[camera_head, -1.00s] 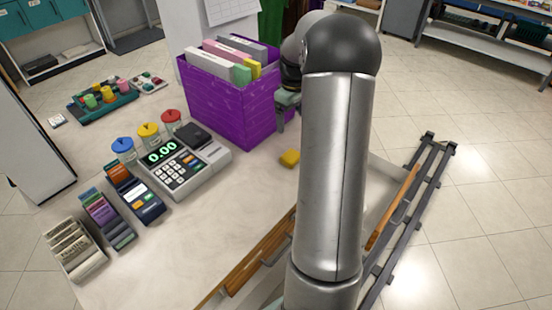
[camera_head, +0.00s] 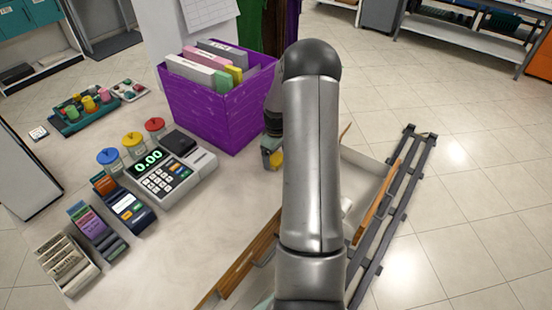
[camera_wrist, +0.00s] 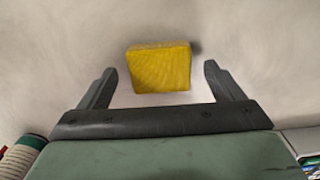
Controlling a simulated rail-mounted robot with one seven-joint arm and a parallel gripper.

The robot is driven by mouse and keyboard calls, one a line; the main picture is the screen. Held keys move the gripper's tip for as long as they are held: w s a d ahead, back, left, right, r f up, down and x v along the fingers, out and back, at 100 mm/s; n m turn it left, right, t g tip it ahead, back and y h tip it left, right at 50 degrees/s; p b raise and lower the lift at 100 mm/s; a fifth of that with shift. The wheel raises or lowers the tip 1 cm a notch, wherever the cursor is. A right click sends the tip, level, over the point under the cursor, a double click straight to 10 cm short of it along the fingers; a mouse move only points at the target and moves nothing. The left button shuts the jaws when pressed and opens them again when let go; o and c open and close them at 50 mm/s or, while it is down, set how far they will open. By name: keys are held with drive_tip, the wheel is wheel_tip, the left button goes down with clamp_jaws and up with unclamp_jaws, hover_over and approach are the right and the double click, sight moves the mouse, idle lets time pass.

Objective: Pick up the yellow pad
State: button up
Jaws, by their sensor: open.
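The yellow pad (camera_wrist: 159,68) is a small textured block lying on the pale counter. In the wrist view it sits between the two open fingers of my gripper (camera_wrist: 158,85), with a gap on each side and nothing held.
A purple box of folders (camera_head: 215,110) stands close to the left of my gripper. A cash register (camera_head: 172,172) and a card terminal (camera_head: 128,204) stand further left. An open drawer (camera_head: 362,178) is at the right. Counter between the register and drawer is clear.

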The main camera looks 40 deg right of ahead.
drive_tip(key=shift+f, duration=0.3)
drive_tip(key=c, duration=1.1)
drive_tip(key=shift+r, duration=0.15)
